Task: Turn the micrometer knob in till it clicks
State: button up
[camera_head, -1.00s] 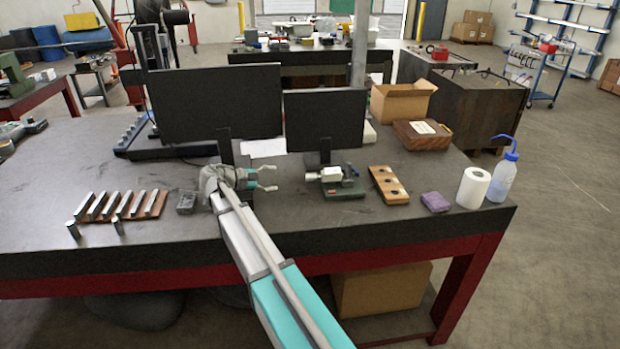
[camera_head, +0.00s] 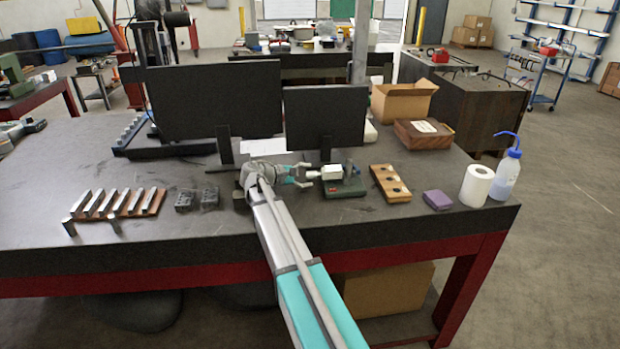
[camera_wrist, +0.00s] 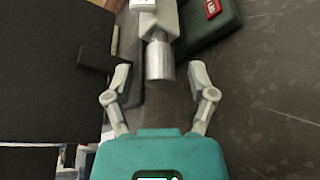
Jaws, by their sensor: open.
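The micrometer (camera_head: 331,173) is a white and grey body on a small dark green base (camera_head: 345,188) on the workbench. Its cylindrical metal knob (camera_wrist: 160,61) points toward my gripper in the wrist view. My gripper (camera_head: 305,173) is open, just left of the knob in the head view. In the wrist view, my gripper's fingers (camera_wrist: 161,82) stand apart, one at each side of the knob's near end. A gap shows between each finger and the knob, and nothing is held.
Two dark monitors (camera_head: 325,117) stand close behind the micrometer. A wooden block with dark holes (camera_head: 390,183) lies to its right, then a purple block (camera_head: 437,200).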

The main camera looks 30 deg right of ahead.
jog(key=shift+d+f, duration=0.1)
jog(key=shift+d, duration=0.45)
jog(key=shift+s, duration=0.1)
grip_shut()
